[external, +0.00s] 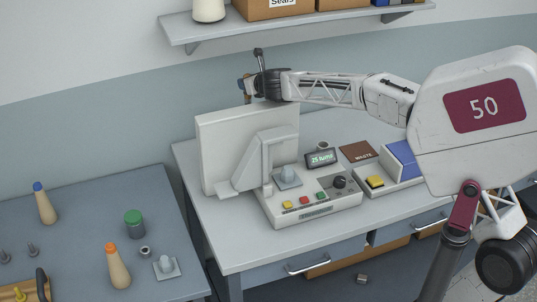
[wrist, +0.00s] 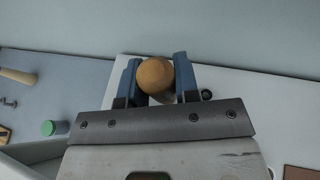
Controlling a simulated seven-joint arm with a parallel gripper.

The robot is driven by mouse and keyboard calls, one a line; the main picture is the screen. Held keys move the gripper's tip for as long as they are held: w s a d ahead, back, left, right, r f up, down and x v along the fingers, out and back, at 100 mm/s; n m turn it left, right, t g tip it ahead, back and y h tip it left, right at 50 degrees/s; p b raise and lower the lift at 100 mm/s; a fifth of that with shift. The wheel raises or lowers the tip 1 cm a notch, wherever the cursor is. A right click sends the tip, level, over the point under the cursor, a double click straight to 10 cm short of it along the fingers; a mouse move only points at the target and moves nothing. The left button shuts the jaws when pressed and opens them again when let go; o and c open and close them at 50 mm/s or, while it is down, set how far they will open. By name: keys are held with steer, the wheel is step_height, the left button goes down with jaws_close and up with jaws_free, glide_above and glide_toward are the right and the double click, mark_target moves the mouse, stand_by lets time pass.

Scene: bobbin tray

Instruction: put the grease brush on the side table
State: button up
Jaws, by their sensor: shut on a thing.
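My gripper (external: 246,88) is above the back of the white worktable, behind the upright white panel. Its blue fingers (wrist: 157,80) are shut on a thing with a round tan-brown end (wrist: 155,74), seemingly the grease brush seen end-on. Only a small brown part (external: 249,84) of it shows in the external view; the panel and gripper hide the rest, and no bristles show. The blue-grey table at the left, seemingly the side table (external: 85,215), stands to the left of and apart from my gripper. It also shows in the wrist view (wrist: 75,85).
The side table carries a blue-tipped cone (external: 45,205), an orange-tipped cone (external: 117,268), a green-lidded jar (external: 134,223) and small metal parts. The white panel (external: 230,150) and control box (external: 310,205) stand on the worktable. A shelf (external: 300,24) hangs above. The side table's middle back is clear.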

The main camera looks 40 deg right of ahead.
steer(key=s+a+m+h, duration=0.2)
steer(key=a+h, duration=0.1)
steer(key=a, duration=0.8)
steer(key=s+a+m+h, duration=0.2)
steer(key=a+m+h, duration=0.1)
steer(key=a, duration=0.8)
steer(key=s+a+r+m+h, duration=0.2)
steer(key=s+a+m+h, duration=0.1)
steer(key=s+a, duration=0.9)
step_height(320, 180, down, 20)
steer(key=w+a, duration=0.2)
steer(key=shift+r, duration=0.25)
step_height(320, 180, down, 6)
steer(key=shift+f, duration=0.15)
steer(key=shift+f, duration=1.8)
